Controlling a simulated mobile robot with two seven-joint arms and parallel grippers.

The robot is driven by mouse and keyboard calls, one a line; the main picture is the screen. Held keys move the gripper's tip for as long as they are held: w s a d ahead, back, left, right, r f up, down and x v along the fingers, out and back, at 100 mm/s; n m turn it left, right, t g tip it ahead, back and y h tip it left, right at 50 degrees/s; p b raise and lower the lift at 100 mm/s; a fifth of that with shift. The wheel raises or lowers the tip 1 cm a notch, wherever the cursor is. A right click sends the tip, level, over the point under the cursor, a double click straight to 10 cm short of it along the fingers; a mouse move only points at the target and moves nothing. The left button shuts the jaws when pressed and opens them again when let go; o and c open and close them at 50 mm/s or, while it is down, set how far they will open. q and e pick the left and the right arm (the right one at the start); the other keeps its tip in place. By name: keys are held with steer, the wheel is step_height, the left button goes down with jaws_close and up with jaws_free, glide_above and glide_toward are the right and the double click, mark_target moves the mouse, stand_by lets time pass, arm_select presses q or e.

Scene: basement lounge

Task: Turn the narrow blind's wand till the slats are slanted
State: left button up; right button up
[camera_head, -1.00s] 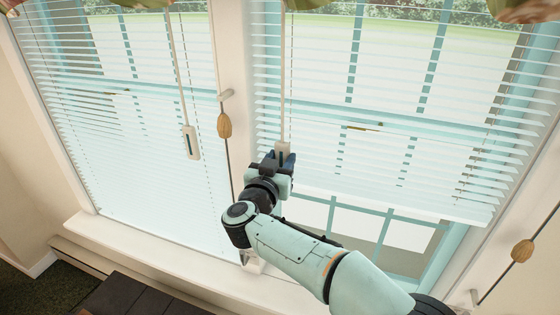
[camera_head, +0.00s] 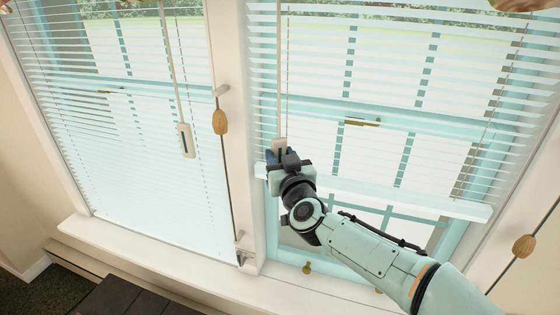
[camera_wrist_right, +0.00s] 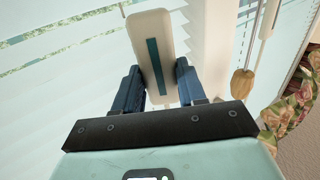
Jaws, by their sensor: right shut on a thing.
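The right-hand blind (camera_head: 330,75) hangs partly raised, its slats thin and apart, with the window showing between them. Its wand runs down near its left edge to a pale handle (camera_head: 279,144) with a dark teal stripe. My right gripper (camera_head: 284,158) is shut on this handle; in the right wrist view the handle (camera_wrist_right: 152,45) stands, slightly tilted, between the blue fingers (camera_wrist_right: 160,80). The left-hand blind (camera_head: 120,150) is lowered to near the sill, and its wand handle (camera_head: 186,140) hangs free. I cannot tell for sure which blind is the narrow one. My left gripper is not in view.
A white post (camera_head: 233,120) stands between the windows. A wooden cord pull (camera_head: 219,122) hangs before it, and another (camera_head: 524,246) hangs at the right. The white sill (camera_head: 140,257) runs below. A dark slatted surface (camera_head: 125,298) lies at the bottom left.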

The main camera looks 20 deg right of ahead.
stand_by(0.4)
steer(key=o, duration=1.1)
steer(key=shift+c, duration=0.2)
steer(key=shift+s, duration=0.1)
steer(key=s, duration=1.3)
steer(key=shift+d, duration=0.15)
